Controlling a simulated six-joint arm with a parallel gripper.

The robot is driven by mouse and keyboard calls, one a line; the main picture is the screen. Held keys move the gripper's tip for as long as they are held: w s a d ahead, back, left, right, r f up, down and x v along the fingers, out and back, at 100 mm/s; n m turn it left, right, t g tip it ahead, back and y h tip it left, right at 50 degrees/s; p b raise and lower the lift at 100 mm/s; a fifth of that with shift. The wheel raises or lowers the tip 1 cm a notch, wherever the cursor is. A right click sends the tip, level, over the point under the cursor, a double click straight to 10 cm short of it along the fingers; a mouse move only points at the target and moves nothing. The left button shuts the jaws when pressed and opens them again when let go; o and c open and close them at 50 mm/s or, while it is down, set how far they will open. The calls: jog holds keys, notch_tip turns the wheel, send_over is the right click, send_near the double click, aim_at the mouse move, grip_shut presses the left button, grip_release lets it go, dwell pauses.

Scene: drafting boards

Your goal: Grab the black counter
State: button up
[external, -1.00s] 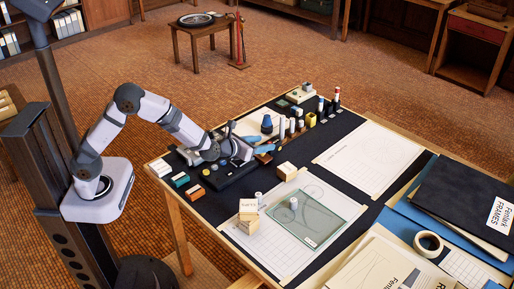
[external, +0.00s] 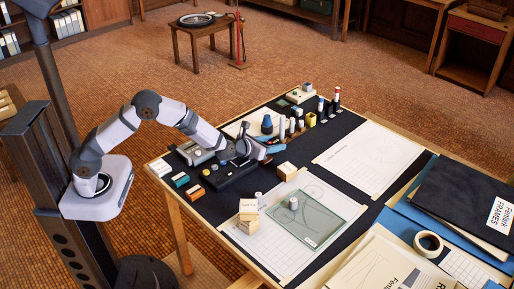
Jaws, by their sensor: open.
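My gripper (external: 266,149) is over the drafting table, at the right end of a black tray (external: 222,184). Its blue fingers point right and down and are apart, with nothing visible between them. I cannot pick out the black counter for certain. Dark pieces blend into the black tray and dark mat, and my wrist hides part of the tray. A small yellowish round piece (external: 206,171) shows on the tray's left part.
A pale wooden block (external: 287,170) is just right of the gripper. Several bottles and upright pieces stand behind it. A white sheet (external: 365,160) lies at right.

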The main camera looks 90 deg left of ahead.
aim_at(273, 143)
jog(key=shift+c, duration=0.4)
grip_shut()
jog(key=shift+r, duration=0.2)
notch_tip(273, 143, up, 18)
jog(key=p, duration=0.3)
jog(key=shift+f+p, duration=0.15)
jog(key=shift+p, duration=0.2)
